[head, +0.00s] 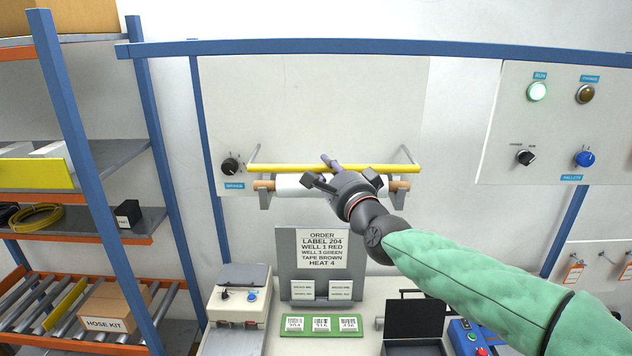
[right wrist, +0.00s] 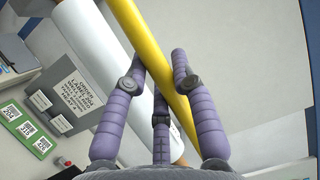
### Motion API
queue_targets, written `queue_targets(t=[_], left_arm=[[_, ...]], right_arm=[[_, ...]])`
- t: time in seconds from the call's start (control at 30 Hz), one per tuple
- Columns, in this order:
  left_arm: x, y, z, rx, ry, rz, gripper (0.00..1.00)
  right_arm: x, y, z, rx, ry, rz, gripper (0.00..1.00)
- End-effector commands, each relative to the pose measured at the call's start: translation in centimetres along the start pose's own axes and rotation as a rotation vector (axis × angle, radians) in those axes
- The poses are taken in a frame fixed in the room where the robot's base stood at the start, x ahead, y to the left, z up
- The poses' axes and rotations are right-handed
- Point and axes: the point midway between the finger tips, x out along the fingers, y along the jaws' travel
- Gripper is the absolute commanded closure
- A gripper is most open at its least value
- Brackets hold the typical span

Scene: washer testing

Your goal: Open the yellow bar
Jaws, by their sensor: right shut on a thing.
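The yellow bar (head: 290,168) runs level across the front of the back panel, on thin grey side arms, just above a white roll (head: 289,186). My right gripper (head: 332,168) reaches the bar from the right near its middle. In the right wrist view the yellow bar (right wrist: 150,50) passes between the purple fingers of the right gripper (right wrist: 163,75), which are shut on it. The white roll (right wrist: 90,40) lies beside the bar there. My left gripper is in neither view.
A black dial (head: 230,165) sits on the panel left of the bar. Below stand an order sign (head: 287,240), a small white machine (head: 240,302) and an open black box (head: 414,320). A blue-posted shelf (head: 165,150) stands at left; a control panel (head: 560,130) hangs at right.

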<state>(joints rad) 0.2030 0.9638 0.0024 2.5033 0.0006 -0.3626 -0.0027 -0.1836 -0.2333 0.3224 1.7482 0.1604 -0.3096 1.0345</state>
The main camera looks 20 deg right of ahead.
Motion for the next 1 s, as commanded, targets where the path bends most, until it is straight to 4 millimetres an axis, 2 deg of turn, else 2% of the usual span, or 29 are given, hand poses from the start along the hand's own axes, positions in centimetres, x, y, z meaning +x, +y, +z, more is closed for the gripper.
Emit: queue_targets(t=[0.03,0.5,0.7,1.0], left_arm=[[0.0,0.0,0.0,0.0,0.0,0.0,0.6],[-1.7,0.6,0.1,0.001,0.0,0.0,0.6],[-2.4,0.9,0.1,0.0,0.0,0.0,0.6],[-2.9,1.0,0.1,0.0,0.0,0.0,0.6]], right_arm=[[0.0,-1.3,-0.5,-0.002,0.003,-0.013,1.0],[1.7,-7.0,-1.4,-0.002,0.001,-0.013,1.0],[2.8,-8.6,-1.9,-0.003,0.002,-0.014,1.0],[3.9,-9.8,-2.4,-0.003,0.002,-0.013,1.0]])
